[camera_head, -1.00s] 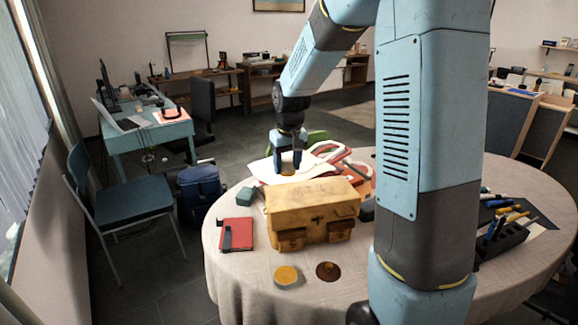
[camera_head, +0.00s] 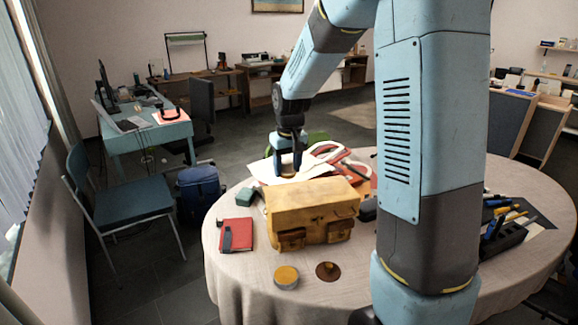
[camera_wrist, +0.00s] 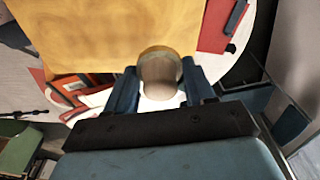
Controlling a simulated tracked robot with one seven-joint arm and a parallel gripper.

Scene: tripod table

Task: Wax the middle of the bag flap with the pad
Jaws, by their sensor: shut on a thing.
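The mustard-yellow bag (camera_head: 315,203) stands on the round table, with two brown-flapped pockets on its front. Its broad yellow top face also fills the top of the wrist view (camera_wrist: 110,35). My gripper (camera_head: 288,168) is at the bag's far edge, left of its middle. In the wrist view my gripper (camera_wrist: 162,90) is shut on the pad (camera_wrist: 160,75), a round tan piece with a yellowish rim. The pad's rim overlaps the bag's edge in that view. I cannot tell whether it touches the bag.
A tin with yellow content (camera_head: 286,276) and a brown disc (camera_head: 328,271) lie in front of the bag. A black tool holder (camera_head: 505,240) is at right. My arm hides part of the table.

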